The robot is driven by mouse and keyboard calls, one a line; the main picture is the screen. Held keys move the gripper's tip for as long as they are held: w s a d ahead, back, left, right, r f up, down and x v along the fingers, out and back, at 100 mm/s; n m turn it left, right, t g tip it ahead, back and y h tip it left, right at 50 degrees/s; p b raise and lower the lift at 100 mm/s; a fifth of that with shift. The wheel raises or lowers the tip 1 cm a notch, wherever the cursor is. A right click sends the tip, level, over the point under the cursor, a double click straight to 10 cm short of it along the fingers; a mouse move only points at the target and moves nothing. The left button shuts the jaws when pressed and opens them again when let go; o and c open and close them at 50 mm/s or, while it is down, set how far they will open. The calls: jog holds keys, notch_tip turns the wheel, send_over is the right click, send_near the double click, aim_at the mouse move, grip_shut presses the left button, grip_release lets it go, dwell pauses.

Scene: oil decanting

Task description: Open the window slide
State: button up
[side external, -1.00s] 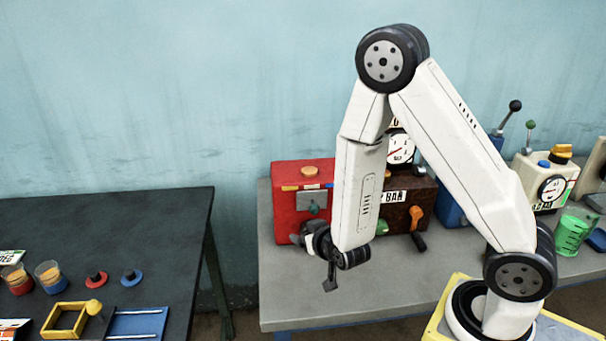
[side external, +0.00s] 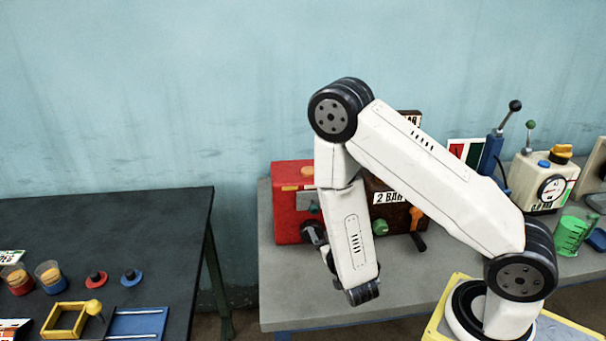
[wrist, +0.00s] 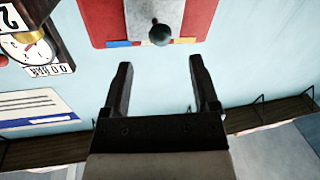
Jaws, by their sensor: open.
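A red box (side external: 287,236) stands on the grey bench in the side view. On its front is a grey plate (side external: 305,201) with a small dark knob (side external: 314,210), probably the window slide. In the wrist view, which looks upside down, the plate (wrist: 152,10) and its round knob (wrist: 160,35) are at the top centre, on the red box (wrist: 100,22). My gripper (wrist: 161,65) is open and empty. Its fingertips point toward the knob and appear short of it, with the knob between their lines. In the side view my forearm hides most of the gripper.
A dark brown box with a "2 BAR" label (side external: 388,197) stands right of the red box, with a green knob (side external: 380,227) and an orange-handled lever (side external: 417,225). The bench front (side external: 300,300) is clear. A dark table (side external: 170,230) stands left, across a gap.

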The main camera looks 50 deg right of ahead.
aim_at(317, 213)
jog(key=shift+x, duration=3.85)
grip_shut()
